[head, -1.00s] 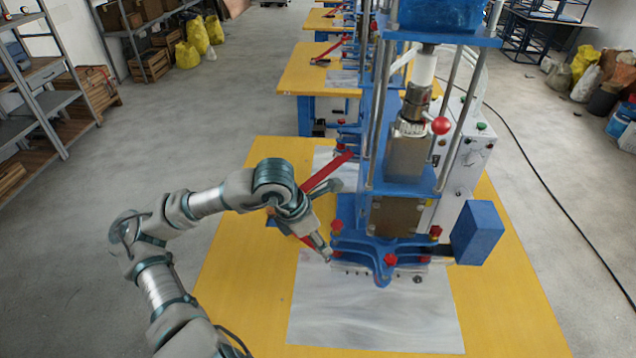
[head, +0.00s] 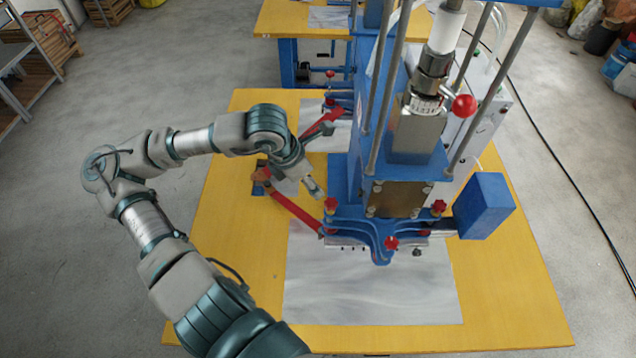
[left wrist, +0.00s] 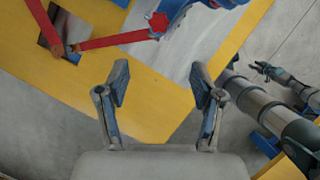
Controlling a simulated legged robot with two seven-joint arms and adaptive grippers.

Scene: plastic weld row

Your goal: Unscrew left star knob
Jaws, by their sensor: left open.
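The blue plastic welding press has red star knobs. The left star knob (head: 331,205) is upright at the left end of the blue clamp plate (head: 381,240). The front knob (head: 391,243) and right knob (head: 438,207) sit on the same plate. My left gripper (head: 317,193) is just left of and behind the left knob in the head view. In the left wrist view, my left gripper (left wrist: 160,82) has its fingers spread with nothing between them. The left knob (left wrist: 158,22) shows there beyond the fingertips, apart from them. What looks like my right gripper (left wrist: 259,68) is small there.
A red lever (head: 295,212) runs along the press's left side, close to my left gripper. A blue box (head: 483,206) juts out right. The yellow table (head: 237,250) has bare room left of a grey sheet (head: 370,300).

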